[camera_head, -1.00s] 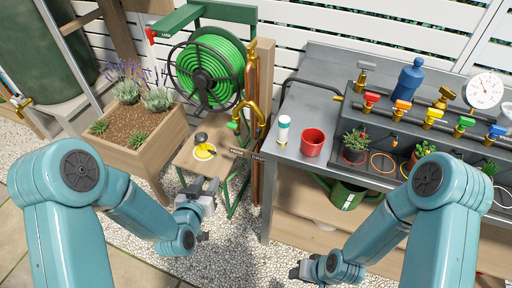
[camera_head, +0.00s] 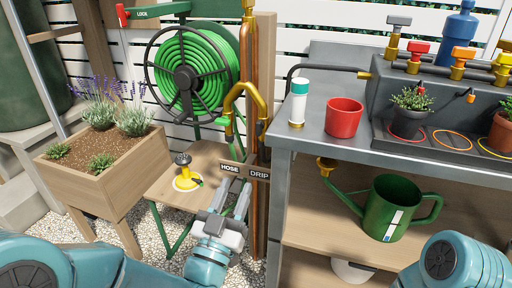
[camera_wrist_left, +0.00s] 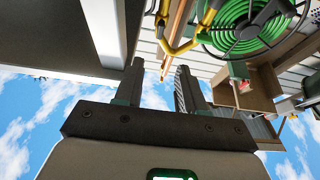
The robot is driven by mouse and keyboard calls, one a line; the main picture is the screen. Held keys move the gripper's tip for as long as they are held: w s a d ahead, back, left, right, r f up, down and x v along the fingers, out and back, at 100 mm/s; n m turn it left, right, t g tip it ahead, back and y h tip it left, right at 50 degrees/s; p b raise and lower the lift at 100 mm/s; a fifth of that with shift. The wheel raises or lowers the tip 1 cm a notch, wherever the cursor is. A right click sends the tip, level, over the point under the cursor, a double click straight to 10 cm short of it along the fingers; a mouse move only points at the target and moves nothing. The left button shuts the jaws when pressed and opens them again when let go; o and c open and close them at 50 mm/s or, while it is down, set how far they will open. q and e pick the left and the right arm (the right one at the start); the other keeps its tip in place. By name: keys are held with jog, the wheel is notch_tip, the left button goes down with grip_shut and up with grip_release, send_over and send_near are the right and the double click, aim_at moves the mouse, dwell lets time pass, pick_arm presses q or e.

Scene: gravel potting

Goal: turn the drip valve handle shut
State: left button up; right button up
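A sign board (camera_head: 244,171) reading HOSE and DRIP is fixed low on the post (camera_head: 264,100). Above it a brass pipe (camera_head: 245,88) bends in an arch, with a small green part (camera_head: 228,122) on its left leg. I cannot clearly make out the drip valve handle; the area by the DRIP label is small and partly unclear. My left gripper (camera_head: 229,196) is open and empty, just below and in front of the sign. In the left wrist view its two fingers (camera_wrist_left: 158,84) stand apart with nothing between them, and the yellow pipe (camera_wrist_left: 188,38) is beyond them. My right gripper is out of view.
A green hose reel (camera_head: 210,65) hangs left of the post. A small wooden table (camera_head: 160,187) holds a yellow sprinkler (camera_head: 185,178). At right, a grey bench (camera_head: 400,160) bears a red cup (camera_head: 344,117) and a bottle (camera_head: 298,103). A green watering can (camera_head: 390,210) is on its shelf.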

aim_at(258, 130)
pick_arm(q)
jog(key=b+x, duration=0.1)
jog(key=x, duration=1.5)
jog(key=shift+b, duration=0.3)
grip_shut()
